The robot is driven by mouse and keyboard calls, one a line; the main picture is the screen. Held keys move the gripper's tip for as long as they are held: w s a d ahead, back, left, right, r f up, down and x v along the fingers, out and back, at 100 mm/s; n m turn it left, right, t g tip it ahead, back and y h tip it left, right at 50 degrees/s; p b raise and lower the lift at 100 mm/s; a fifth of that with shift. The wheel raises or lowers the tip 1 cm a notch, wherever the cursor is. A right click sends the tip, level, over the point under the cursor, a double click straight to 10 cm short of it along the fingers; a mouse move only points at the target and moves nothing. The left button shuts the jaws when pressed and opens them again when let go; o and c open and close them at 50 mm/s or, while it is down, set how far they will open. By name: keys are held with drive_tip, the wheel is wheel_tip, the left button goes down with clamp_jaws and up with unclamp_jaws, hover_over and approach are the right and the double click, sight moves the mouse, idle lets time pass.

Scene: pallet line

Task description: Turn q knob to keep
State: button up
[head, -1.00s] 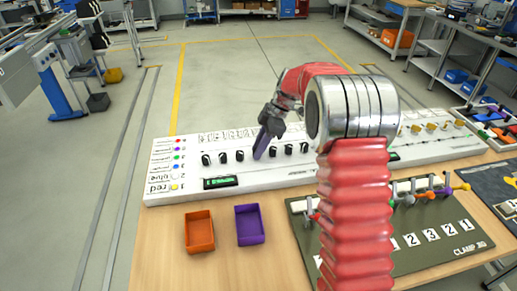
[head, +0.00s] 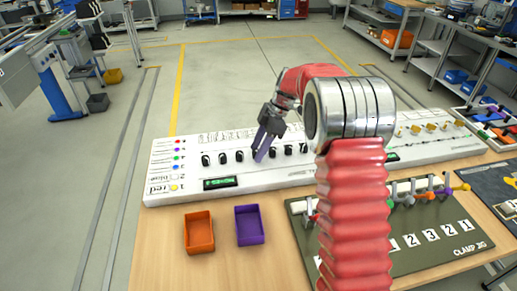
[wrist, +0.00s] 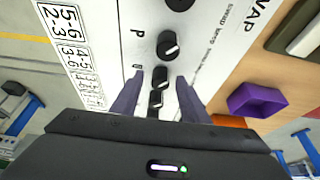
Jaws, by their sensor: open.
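The long white panel (head: 290,175) carries a row of black knobs with white pointer lines. In the wrist view, one black knob (wrist: 160,78) lies between the fingertips of my gripper (wrist: 157,84), with the letter beside it too small to read surely. Another black knob (wrist: 168,45) beside a letter P lies just beyond the fingertips. A further knob (wrist: 155,100) shows nearer my palm. My gripper (head: 262,152) is open, pointing down at the middle of the row in the head view. I cannot tell whether the fingers touch the knob.
A green display (head: 220,183) and a coloured legend (head: 176,165) are on the panel's left part. An orange tray (head: 199,233) and a purple tray (head: 249,225) stand in front. A clamp jig (head: 440,240) with several coloured levers lies to the right.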

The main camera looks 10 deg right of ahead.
drive_tip(key=v, duration=1.3)
drive_tip(key=shift+d+r, duration=0.2)
drive_tip(key=shift+r, duration=0.1)
